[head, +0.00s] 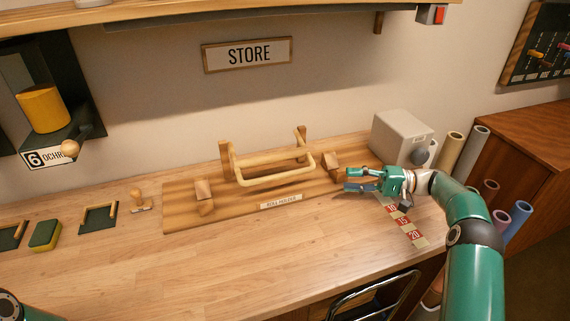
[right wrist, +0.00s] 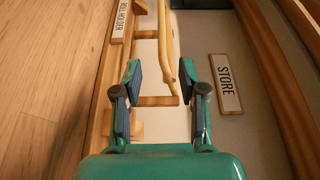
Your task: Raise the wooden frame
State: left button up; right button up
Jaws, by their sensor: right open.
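The pale wooden frame (head: 276,179) is on the roll holder board (head: 228,208) at the back of the table, between two upright wooden posts. Its front bar lies low and forward, above the board. In the right wrist view the frame (right wrist: 163,40) appears as pale bars ahead of the fingertips. My right gripper (head: 350,180) is open and empty, to the right of the frame and apart from it, near the right wooden block (head: 331,166). It also shows in the right wrist view (right wrist: 160,70), fingers spread. My left gripper is not in view.
A grey box machine (head: 398,138) stands behind my right gripper. A numbered red and white strip (head: 404,225) lies below it. A left wooden block (head: 204,194) and a stamp (head: 140,202) stand to the left. A shelf (head: 200,15) overhangs the back. The front tabletop is clear.

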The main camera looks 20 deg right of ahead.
aim_at(290, 174)
jog(key=shift+w+a+r, duration=0.1)
jog(key=shift+w+a, duration=0.15)
jog(key=shift+w, duration=0.05)
jog(key=p+x, duration=0.5)
jog(key=x, duration=0.9)
jog(key=shift+w+a+r, duration=0.1)
jog(key=shift+a, duration=0.25)
jog(key=shift+p+x, duration=0.45)
jog(key=shift+x, duration=0.35)
jog(key=shift+d, duration=0.1)
grip_shut()
jog(key=shift+f, duration=0.2)
